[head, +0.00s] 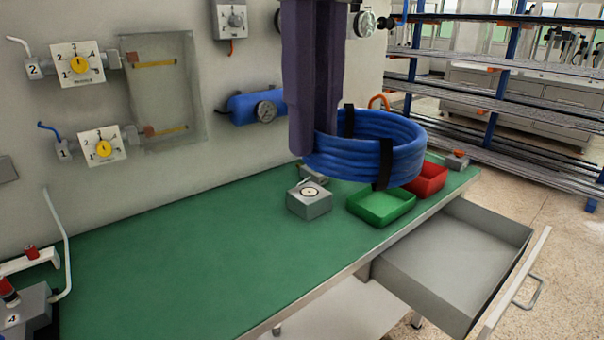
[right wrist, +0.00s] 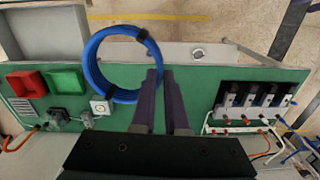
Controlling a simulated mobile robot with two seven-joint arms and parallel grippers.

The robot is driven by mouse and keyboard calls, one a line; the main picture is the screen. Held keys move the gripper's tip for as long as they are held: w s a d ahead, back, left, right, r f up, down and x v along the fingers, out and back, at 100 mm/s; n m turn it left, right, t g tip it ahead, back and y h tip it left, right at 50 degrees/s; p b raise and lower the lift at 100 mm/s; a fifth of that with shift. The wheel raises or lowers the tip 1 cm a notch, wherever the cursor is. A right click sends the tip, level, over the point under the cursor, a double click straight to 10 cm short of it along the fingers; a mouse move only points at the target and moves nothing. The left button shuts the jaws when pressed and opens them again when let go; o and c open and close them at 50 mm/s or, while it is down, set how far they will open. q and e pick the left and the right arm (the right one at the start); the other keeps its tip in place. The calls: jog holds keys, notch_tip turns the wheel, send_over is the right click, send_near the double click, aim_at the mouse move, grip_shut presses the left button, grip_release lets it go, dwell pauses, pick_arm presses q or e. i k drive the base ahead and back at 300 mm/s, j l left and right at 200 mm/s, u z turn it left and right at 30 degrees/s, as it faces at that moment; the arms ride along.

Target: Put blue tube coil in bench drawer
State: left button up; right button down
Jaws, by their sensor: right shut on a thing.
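The blue tube coil (head: 347,161), bound with black straps, is held in the air above the green bench top. My right gripper (head: 311,145) points down from the top of the head view and is shut on the coil's left side. In the right wrist view the coil (right wrist: 91,68) hangs at the left of my right fingertips (right wrist: 159,75). The bench drawer (head: 450,262) is pulled open at the bench's right front and looks empty; it also shows at the top left of the right wrist view (right wrist: 45,30). My left gripper is not in view.
A green tray (head: 382,208), a red tray (head: 430,180) and a small grey box with a dial (head: 309,203) stand on the bench (head: 190,250) below the coil. Wall regulators and a blue cylinder (head: 257,107) are behind. Shelving (head: 500,90) stands back right. The bench's middle is clear.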

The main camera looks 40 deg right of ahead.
aim_at(435, 252)
jog(key=i+l+z, duration=0.1)
jog(key=l, duration=0.35)
jog(key=i+l+z, duration=0.1)
jog(key=l, duration=0.35)
jog(key=i+l, duration=0.15)
jog(key=l, duration=0.25)
jog(key=i+l+z, duration=0.15)
jog(key=l, duration=0.3)
jog(key=i+l+z, duration=0.1)
jog(key=l, duration=0.3)
jog(key=i+l+z, duration=0.1)
jog(key=i+l, duration=0.15)
jog(key=l, duration=0.15)
jog(key=k, duration=0.15)
